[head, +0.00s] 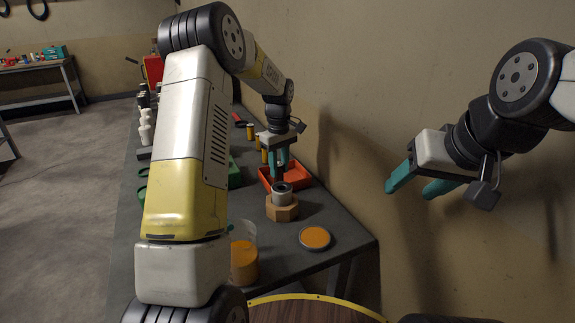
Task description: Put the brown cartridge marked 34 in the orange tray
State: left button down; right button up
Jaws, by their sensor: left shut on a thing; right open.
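The tray lies on the dark bench, partly hidden by the gripper. My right gripper (413,182) is open and empty, in the air right of the bench, in front of the wall.
A grey metal cylinder (282,194) stands on a brown hexagonal block (283,212) in front of the tray. A round orange-topped lid (315,238) and an orange container (243,262) are nearer. Yellow cylinders (251,132) stand behind. My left arm hides the bench's middle.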

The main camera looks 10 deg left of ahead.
pick_arm(q)
jog(key=shift+f, duration=0.65)
jog(key=c, duration=1.1)
grip_release()
jog(key=shift+f, duration=0.15)
